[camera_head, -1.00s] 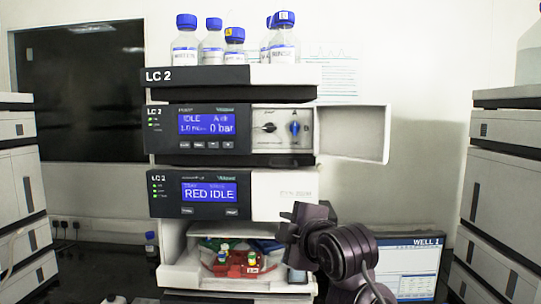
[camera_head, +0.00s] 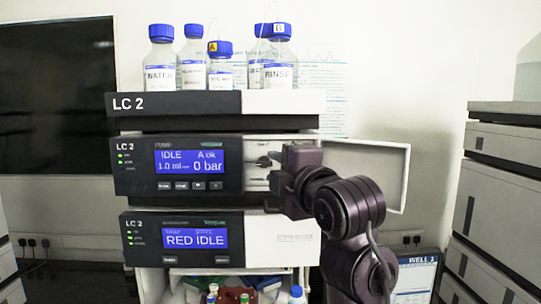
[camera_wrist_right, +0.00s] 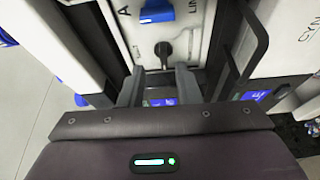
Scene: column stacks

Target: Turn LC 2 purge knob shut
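The LC 2 pump module (camera_head: 130,165) reads IDLE and 0 bar in the head view. Its right-hand door (camera_head: 385,165) is swung open. Behind it is a pale panel with a black knob (camera_wrist_right: 163,48) and a blue knob (camera_wrist_right: 155,12), seen in the right wrist view. I cannot read which is labelled purge. My right gripper (camera_wrist_right: 160,72) is open, its two fingers spread either side of the black knob's lower end, just short of it or beside it; contact is unclear. In the head view my right gripper hides the blue knob. My left gripper is out of view.
Several blue-capped bottles (camera_head: 193,65) stand on top of the stack. A detector module (camera_head: 150,240) reading RED IDLE sits below the pump. More stacks (camera_head: 500,190) stand to the right, with a WELL 1 monitor (camera_head: 418,275) low beside them. The open door is close to my right arm.

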